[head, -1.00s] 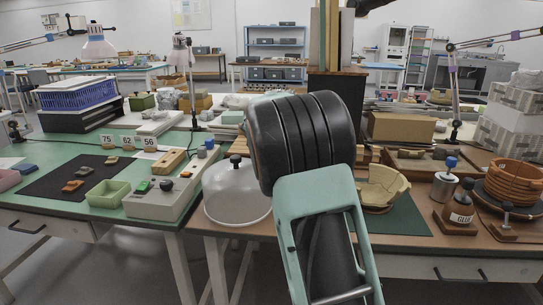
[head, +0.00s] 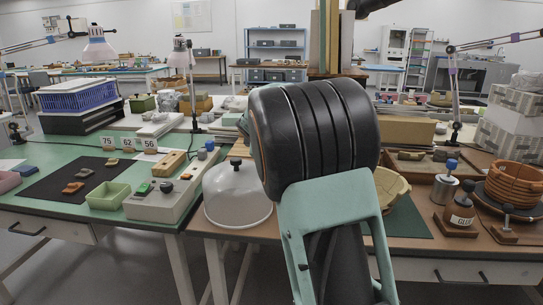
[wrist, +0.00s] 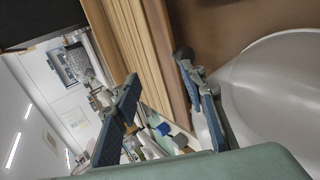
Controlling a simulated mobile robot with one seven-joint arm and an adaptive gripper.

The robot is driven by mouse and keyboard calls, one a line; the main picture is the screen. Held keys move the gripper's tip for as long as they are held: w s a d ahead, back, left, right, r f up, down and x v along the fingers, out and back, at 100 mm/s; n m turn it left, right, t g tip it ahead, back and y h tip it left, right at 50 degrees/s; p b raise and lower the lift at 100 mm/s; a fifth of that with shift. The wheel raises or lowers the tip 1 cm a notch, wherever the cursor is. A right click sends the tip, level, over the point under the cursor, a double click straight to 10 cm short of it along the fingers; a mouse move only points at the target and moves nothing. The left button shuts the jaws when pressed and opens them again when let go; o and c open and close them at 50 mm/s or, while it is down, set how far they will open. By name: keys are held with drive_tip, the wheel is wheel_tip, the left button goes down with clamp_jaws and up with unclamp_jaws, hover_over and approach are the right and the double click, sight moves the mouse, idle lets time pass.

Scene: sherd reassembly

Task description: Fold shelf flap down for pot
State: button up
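My gripper (wrist: 158,80) shows in the wrist view with its two blue-grey fingers apart. I see nothing held between them. In the head view my own arm hides it. A pale cream broken pot (head: 393,188) stands on a dark green mat (head: 410,220), partly covered by my arm. A reddish coiled pot (head: 514,182) stands at the right. Upright wooden boards (head: 327,35) rise behind my arm, and wooden strips (wrist: 130,45) run beside the fingers in the wrist view. I cannot tell which piece is the shelf flap.
A grey-white control box (head: 160,200) and a light green tray (head: 108,195) are farther left. A glue pot (head: 460,215) and a metal canister (head: 445,186) stand at the right. A cardboard box (head: 408,130) lies behind.

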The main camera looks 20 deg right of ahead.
drive_tip(key=v, duration=0.8)
drive_tip(key=shift+w, duration=0.1)
